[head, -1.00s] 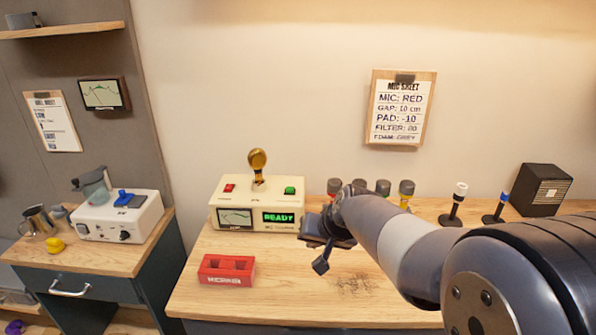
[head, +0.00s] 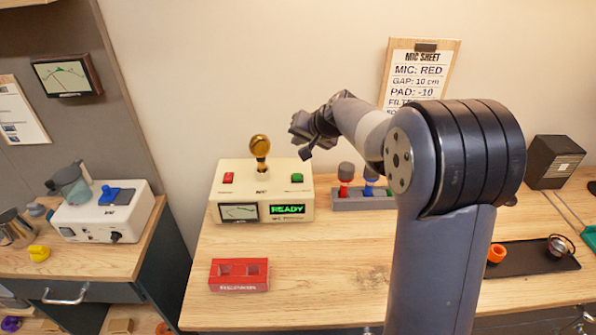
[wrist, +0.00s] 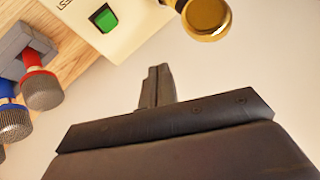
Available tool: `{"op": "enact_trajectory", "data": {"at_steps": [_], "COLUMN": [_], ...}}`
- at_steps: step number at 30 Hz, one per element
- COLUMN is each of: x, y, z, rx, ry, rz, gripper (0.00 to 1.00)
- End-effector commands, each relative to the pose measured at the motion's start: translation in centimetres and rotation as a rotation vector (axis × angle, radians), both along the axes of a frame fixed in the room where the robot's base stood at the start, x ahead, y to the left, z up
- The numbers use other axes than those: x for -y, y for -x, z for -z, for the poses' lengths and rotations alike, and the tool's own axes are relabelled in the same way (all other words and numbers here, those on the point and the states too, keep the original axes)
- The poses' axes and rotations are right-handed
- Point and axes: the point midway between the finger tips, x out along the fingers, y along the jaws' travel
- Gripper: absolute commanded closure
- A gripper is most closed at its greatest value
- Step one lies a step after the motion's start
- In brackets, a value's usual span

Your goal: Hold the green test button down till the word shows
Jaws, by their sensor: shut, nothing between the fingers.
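The cream box (head: 236,192) stands on the wooden bench. Its green button (head: 297,178) is at the top right, and its small display (head: 287,210) reads READY in green letters. A dial meter and a red button (head: 228,178) are on its left side. My gripper (head: 306,153) is shut and empty, raised above the right part of the box, apart from the button. In the wrist view the green button (wrist: 105,18) is at the top, uncovered, beyond and left of the shut fingers (wrist: 157,86).
A gold microphone (head: 260,147) stands upright on the box, close to my gripper. A grey rack (head: 350,204) of microphones, red and blue among them, is right of the box. A red block (head: 239,285) lies in front. Bench between them is clear.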

Motion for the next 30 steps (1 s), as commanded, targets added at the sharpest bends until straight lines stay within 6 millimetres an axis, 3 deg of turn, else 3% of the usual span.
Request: {"op": "enact_trajectory", "data": {"at_steps": [11, 30], "x": [0.0, 0.0], "y": [0.0, 0.1], "z": [0.8, 8.5], "rx": [-0.001, 0.0], "ry": [0.001, 0.0], "rz": [0.0, 0.0], "gripper": [1.0, 1.0]}}
